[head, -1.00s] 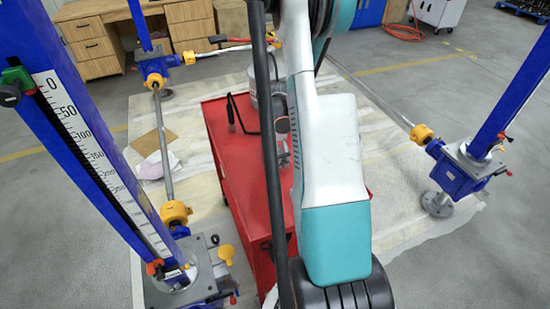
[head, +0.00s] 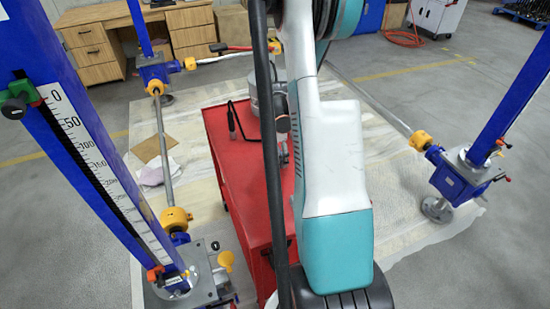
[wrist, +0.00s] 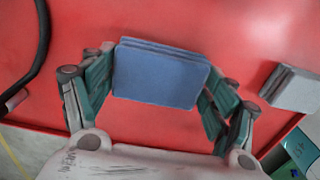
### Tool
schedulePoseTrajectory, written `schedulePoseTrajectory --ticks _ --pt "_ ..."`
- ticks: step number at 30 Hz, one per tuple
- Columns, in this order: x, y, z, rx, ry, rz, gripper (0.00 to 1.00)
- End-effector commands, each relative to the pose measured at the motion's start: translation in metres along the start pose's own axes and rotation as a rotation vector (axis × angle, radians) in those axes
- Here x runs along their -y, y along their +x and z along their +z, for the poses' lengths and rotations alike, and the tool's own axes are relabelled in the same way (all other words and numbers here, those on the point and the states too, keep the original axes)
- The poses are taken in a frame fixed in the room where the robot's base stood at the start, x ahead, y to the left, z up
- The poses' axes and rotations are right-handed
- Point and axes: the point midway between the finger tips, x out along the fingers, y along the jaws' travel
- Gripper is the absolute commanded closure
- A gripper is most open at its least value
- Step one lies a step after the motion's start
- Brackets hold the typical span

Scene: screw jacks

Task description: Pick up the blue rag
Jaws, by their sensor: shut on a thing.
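The blue rag (wrist: 160,74) is a folded, layered rectangle in the upper middle of the wrist view. It lies between the two fingers of my gripper (wrist: 158,88). The green-padded fingers press against its left and right sides, shut on it. The red top of the cart shows behind it; I cannot tell whether the rag touches that surface. In the head view the rag and my gripper are hidden behind my arm.
The red cart (head: 230,150) stands mid-floor with a bent black handle (head: 240,125) on top. A grey folded cloth (wrist: 291,88) and a teal box (wrist: 293,153) lie at the right of the wrist view. Blue screw jacks (head: 485,130) with rods surround the cart.

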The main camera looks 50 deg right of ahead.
Motion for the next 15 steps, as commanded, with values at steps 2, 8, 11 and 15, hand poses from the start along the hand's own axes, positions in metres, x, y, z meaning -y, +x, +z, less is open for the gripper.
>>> schedulePoseTrajectory --ticks 2,8,11,15 --pt "0.000 -0.020 0.000 0.000 0.000 0.000 0.43" --pt "0.000 -0.072 0.000 0.000 0.000 0.000 0.43" --pt "0.000 -0.096 0.000 0.000 0.000 0.000 0.43" --pt "0.000 -0.126 0.000 0.000 0.000 0.000 0.43"
